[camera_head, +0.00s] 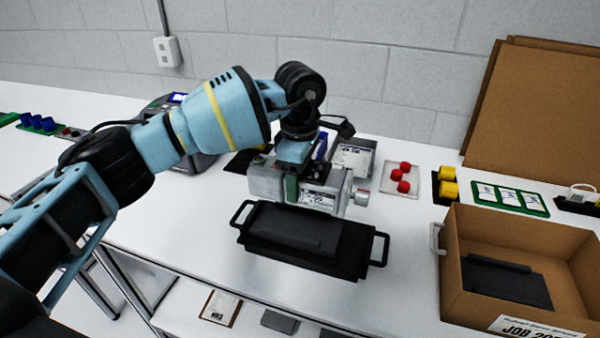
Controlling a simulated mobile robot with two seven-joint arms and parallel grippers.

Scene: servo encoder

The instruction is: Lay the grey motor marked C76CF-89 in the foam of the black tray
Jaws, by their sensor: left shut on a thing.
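My left gripper (292,182) is shut on a grey motor (330,192) with a white label on its side and a round shaft end pointing right. The label's print is too small to read for certain. The motor is held level just over the back part of the black tray (372,262), and appears apart from it. The tray has a handle at each end and dark foam (300,232) inside; no motor shows in it. The motor hides part of the tray's back edge. My right gripper is not in view.
Behind the motor is another grey labelled unit (355,156). Red caps (403,187) sit in a clear tray to the right, near yellow parts (448,190) and a green card holder (508,199). A cardboard box (455,292) with dark foam stands at the right. A wall closes the back.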

